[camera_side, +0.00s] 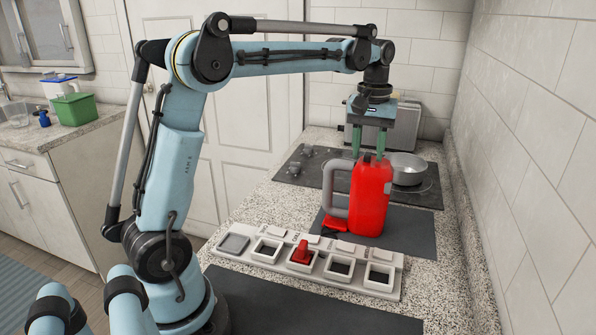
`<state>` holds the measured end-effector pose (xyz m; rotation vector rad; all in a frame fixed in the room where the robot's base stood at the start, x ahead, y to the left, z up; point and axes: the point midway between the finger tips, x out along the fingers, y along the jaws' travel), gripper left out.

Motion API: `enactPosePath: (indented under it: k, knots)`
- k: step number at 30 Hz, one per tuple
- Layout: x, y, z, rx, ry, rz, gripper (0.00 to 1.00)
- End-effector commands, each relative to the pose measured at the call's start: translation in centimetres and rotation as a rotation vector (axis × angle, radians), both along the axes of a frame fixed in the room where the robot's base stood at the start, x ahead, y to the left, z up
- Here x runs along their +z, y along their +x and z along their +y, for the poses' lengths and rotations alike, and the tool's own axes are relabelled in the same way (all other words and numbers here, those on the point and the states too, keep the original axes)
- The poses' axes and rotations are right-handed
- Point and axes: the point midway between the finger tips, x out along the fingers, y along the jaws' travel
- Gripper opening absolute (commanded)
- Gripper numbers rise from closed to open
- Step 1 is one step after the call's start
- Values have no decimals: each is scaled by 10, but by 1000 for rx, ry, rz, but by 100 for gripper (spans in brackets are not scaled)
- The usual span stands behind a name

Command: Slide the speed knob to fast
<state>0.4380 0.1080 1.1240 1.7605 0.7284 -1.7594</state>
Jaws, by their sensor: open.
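A long pale panel (229,255) with a row of square, framed cells lies on the counter in front of my arm. A small red upright piece (301,251) stands in its middle cell; it may be the speed knob, but I cannot read any fast or slow marking. My gripper (369,153) has green fingers pointing down, spread apart, above the top of a red jug (371,200) and behind the panel. Nothing shows between the fingers. The fingertips are close to the jug's top; I cannot tell whether they touch it.
The jug has a grey handle (334,188) and stands on a dark mat (408,233). A small red item (334,225) lies by its base. Behind are a cooktop (300,165), a pot (409,168) and a toaster (404,130). A tiled wall bounds the right.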

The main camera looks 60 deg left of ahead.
Motion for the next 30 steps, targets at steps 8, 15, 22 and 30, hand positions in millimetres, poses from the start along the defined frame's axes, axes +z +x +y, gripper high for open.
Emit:
enactPosePath:
  k: [8, 15, 22, 30]
  knots:
    - [-3, 0, 0, 0, 0, 0, 43]
    - [-3, 0, 0, 0, 0, 0, 15]
    - [-3, 0, 0, 0, 0, 0, 0]
    - [-2, -5, 5, 2, 0, 0, 0]
